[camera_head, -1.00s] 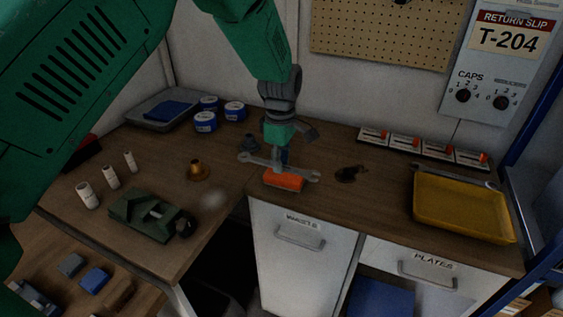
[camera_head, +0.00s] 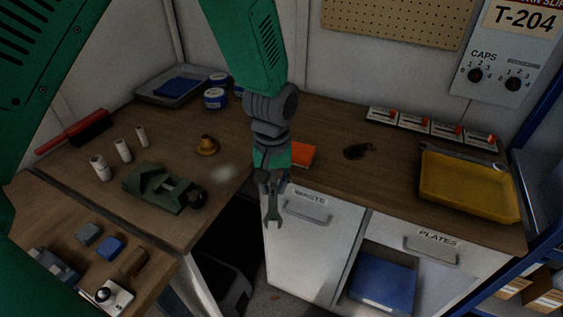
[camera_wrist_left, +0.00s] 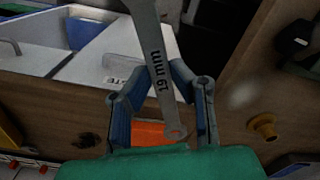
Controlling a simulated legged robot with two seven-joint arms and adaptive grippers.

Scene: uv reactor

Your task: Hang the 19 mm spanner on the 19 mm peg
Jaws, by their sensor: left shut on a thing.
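My left gripper (camera_head: 267,180) is shut on a grey spanner (camera_head: 272,212) and holds it in front of the bench edge, above the waste drawer. In the head view its open jaw end points down. The left wrist view shows the spanner (camera_wrist_left: 155,55) running lengthwise between the fingers, with "19 mm" printed on its shaft and its ring end near the palm. A pegboard (camera_head: 400,22) is on the back wall, cut off by the top of the picture. No peg can be made out on it. My right gripper is not in view.
An orange block (camera_head: 301,154) lies on the bench just behind the gripper. A yellow tray (camera_head: 468,188) stands at the right, a green vise (camera_head: 158,188) and a brass part (camera_head: 207,146) at the left. Blue-lidded tins (camera_head: 215,98) stand at the back. The middle of the bench is mostly clear.

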